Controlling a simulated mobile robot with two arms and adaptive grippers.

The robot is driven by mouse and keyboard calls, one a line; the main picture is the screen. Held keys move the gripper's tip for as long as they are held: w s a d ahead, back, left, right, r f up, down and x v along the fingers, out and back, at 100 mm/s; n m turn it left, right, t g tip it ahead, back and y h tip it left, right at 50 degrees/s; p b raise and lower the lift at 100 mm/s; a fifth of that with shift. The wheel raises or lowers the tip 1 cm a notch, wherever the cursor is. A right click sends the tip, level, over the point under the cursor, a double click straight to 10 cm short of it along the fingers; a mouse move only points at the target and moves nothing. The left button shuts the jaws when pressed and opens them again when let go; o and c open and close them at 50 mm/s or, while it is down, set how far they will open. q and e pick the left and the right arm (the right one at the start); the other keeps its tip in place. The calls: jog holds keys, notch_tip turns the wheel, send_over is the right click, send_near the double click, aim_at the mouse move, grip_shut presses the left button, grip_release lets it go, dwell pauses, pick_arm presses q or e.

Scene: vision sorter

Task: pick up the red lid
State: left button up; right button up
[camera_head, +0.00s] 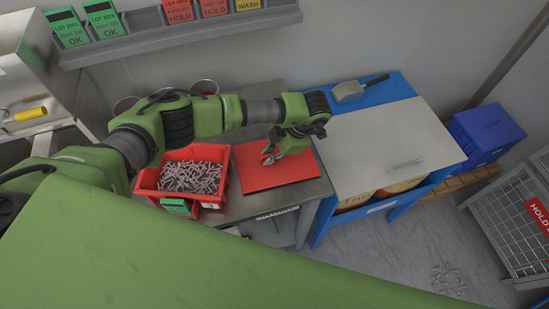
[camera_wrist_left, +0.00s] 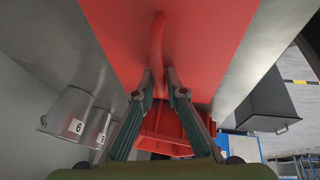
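The red lid (camera_head: 285,172) is a flat sheet on the grey metal bench, right of a red bin of metal parts. In the left wrist view the lid (camera_wrist_left: 205,35) fills the upper middle, with a raised red handle (camera_wrist_left: 157,45) along its centre. My left gripper (camera_head: 268,156) is low over the lid. In the left wrist view its fingers (camera_wrist_left: 160,84) stand apart, one on each side of the handle, with a narrow gap visible. In the head view the gripper hides the handle. My right gripper is not in view.
The red bin (camera_head: 150,182) stands close left of the lid, with a green card (camera_head: 174,206) in front. Metal buckets (camera_head: 204,86) are behind. A blue table (camera_head: 408,88) with a grey top and scoop (camera_head: 348,91) adjoins on the right.

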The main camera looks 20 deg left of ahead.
pick_arm(q)
jog(key=shift+d, duration=0.1)
grip_shut()
jog(key=shift+w, duration=0.1)
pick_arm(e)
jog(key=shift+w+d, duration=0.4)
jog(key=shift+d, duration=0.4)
pick_arm(q)
jog(key=shift+r, duration=0.1)
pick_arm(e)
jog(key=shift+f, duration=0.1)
